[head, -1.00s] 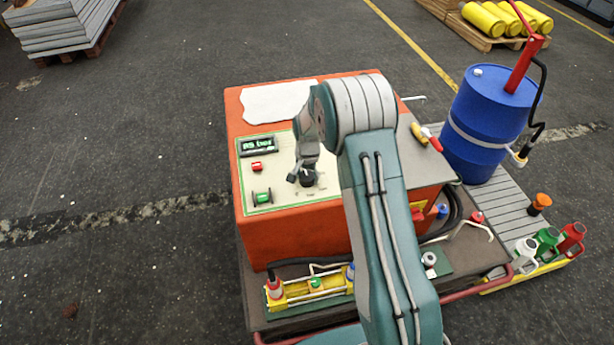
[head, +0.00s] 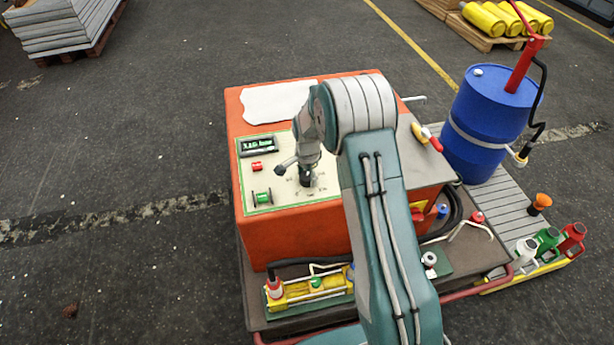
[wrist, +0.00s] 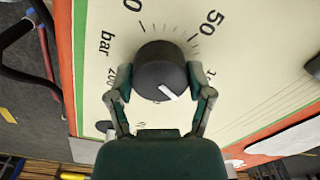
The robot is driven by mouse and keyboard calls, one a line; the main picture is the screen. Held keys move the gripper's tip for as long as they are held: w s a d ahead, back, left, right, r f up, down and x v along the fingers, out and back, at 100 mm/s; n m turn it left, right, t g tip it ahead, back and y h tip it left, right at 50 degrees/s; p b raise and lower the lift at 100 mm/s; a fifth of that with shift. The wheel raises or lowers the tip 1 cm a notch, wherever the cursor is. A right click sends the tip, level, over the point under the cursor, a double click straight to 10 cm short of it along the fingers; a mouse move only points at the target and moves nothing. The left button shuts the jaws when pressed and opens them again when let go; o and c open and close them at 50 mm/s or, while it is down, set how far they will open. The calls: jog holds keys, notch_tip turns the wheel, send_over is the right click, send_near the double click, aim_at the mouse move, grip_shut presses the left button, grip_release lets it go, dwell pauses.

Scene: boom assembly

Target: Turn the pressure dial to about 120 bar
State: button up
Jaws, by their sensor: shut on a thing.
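The pressure dial (wrist: 158,65) is a round black knob on a cream panel, seen close in the wrist view. Its white pointer aims down and to the right, past the partly covered label after 50; 200 is at the left. My gripper (wrist: 162,84) is shut on the knob, one finger on each side. In the head view my gripper (head: 306,176) points down onto the dial, mostly covering it. The display (head: 258,146) shows green text in bar, seeming to start with 1; its exact digits are too blurred to read.
A red button (head: 257,166) and a green spool-like part (head: 262,198) sit left of the dial on the orange cabinet (head: 290,227). A white sheet (head: 277,102) lies behind. A blue drum (head: 490,120) stands at the right.

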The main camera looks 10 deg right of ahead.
aim_at(306, 176)
jog(key=o, duration=1.1)
jog(key=shift+a+f, duration=0.1)
notch_tip(306, 176, up, 12)
dwell(0.4)
